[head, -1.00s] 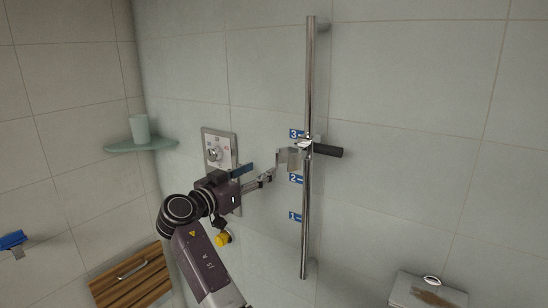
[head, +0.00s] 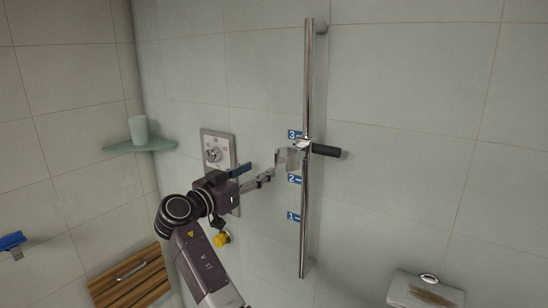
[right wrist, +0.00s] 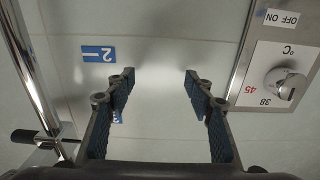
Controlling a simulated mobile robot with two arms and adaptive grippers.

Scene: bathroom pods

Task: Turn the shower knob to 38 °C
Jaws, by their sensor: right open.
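The shower knob (head: 214,155) is a round metal knob on a pale wall panel (head: 222,137), left of the shower rail. In the right wrist view, the knob (right wrist: 285,84) shows at the right edge, with printed marks 38, red 45 and °C beside it; its exact setting is unclear. My right gripper (head: 258,172) is in front of the wall, to the right of the panel, and partly covers the panel's lower part. In the right wrist view the gripper (right wrist: 160,77) is open and empty, its fingers apart and not touching the knob. My left gripper is not in view.
A chrome rail (head: 308,90) with a black-handled slider (head: 326,150) and blue number labels (head: 294,179) stands right of the gripper. A corner shelf (head: 145,146) holds a cup (head: 139,129). A wooden seat (head: 128,280) and a yellow item (head: 222,239) are below.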

